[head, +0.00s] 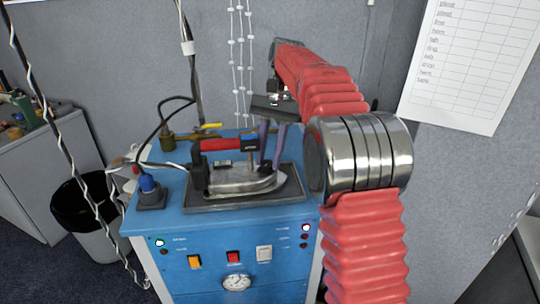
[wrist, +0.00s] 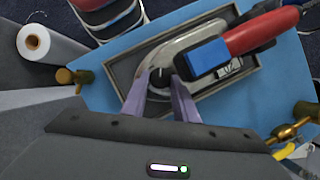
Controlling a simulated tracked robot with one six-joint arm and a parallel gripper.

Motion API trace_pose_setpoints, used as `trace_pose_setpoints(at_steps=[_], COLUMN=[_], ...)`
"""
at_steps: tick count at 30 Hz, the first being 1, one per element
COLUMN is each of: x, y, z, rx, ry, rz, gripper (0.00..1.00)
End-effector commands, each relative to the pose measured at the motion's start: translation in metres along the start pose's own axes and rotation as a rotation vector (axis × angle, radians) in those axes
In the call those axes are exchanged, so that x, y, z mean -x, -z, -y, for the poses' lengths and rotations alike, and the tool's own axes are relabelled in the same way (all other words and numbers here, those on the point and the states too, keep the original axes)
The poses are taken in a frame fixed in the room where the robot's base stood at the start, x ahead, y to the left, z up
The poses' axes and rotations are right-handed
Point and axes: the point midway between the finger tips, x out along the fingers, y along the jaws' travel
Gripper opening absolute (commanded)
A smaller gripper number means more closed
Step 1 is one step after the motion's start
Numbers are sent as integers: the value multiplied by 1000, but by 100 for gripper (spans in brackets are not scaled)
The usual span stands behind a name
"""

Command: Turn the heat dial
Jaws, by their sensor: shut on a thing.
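The iron (head: 240,182) lies flat on its dark tray on the blue cabinet, with a red handle and a blue block at one end. In the wrist view its silver body (wrist: 185,45) is close below me. The small black heat dial (wrist: 158,78) is on the iron's body beside the blue block. My gripper (head: 270,163) reaches down to that end of the iron, its two purple fingers on either side of the dial, shut on it. The fingers partly cover the dial, and I cannot make out a mark on it. In the head view the dial is hidden.
The dark tray (head: 205,206) has a raised rim around the iron. A blue-topped knob (head: 148,187) with a cable stands at left on the cabinet top (head: 165,217). Brass fittings and a yellow lever (head: 211,126) are behind. A bin (head: 85,210) stands on the floor at left.

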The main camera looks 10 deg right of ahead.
Motion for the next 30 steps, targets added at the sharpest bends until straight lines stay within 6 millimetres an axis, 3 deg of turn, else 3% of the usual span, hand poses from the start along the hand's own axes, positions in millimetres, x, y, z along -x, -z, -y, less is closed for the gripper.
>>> trace_pose_setpoints(at_steps=[16,17,24,30], x=[0,0,0,0], y=[0,0,0,0], z=[0,0,0,0], rx=[40,40,40,40], ry=[-17,-17,-17,-17], rz=[-1,-1,0,0], gripper=[4,27,44,46])
